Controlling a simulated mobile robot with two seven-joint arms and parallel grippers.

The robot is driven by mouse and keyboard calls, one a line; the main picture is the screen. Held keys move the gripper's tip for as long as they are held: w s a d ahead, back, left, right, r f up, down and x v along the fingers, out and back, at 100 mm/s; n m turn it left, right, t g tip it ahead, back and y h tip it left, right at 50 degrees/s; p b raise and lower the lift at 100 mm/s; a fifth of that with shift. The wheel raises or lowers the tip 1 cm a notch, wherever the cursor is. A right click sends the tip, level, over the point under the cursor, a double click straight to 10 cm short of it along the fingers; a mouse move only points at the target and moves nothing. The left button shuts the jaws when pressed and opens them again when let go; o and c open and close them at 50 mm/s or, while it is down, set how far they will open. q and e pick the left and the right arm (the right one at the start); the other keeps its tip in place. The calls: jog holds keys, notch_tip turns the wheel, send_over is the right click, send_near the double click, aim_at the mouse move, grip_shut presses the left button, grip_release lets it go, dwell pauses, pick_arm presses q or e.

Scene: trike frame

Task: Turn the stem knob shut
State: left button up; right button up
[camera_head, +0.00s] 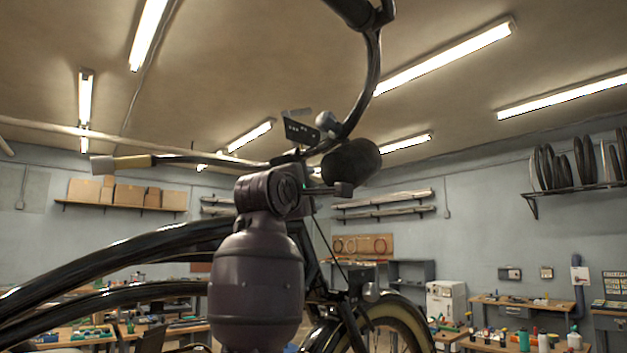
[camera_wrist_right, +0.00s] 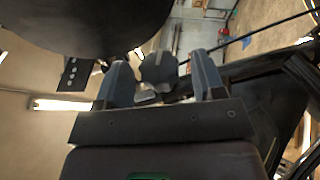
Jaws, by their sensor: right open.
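In the right wrist view, a dark grey lobed knob (camera_wrist_right: 160,73), which looks like the stem knob, lies between the two fingers of my right gripper (camera_wrist_right: 158,61). The gripper is open, with a visible gap on each side of the knob. How deep the knob sits between the fingers is hard to tell. In the head view my dark right arm stands in front of the trike's stem, and I cannot make out the knob or the right fingers there. The black handlebar (camera_head: 371,75) curves above. My left gripper is in neither view.
A large dark cylinder (camera_head: 350,161) hangs on the handlebar close to my right wrist; a black plate with holes (camera_head: 300,132) sits above it. Black frame tubes (camera_head: 120,250) run left, and the front wheel (camera_head: 385,325) is below. Workbenches (camera_head: 520,302) stand farther back.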

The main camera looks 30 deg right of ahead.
jog(key=shift+p+x, duration=0.4)
jog(key=shift+x, duration=0.6)
jog(key=shift+w+d+r, duration=0.1)
jog(key=shift+w+d, duration=0.15)
jog(key=shift+d, duration=0.1)
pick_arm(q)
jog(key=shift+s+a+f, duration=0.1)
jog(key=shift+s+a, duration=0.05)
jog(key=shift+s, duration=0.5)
pick_arm(e)
jog(key=shift+c, duration=0.4)
jog(key=c, duration=0.9)
jog(key=shift+o, duration=0.2)
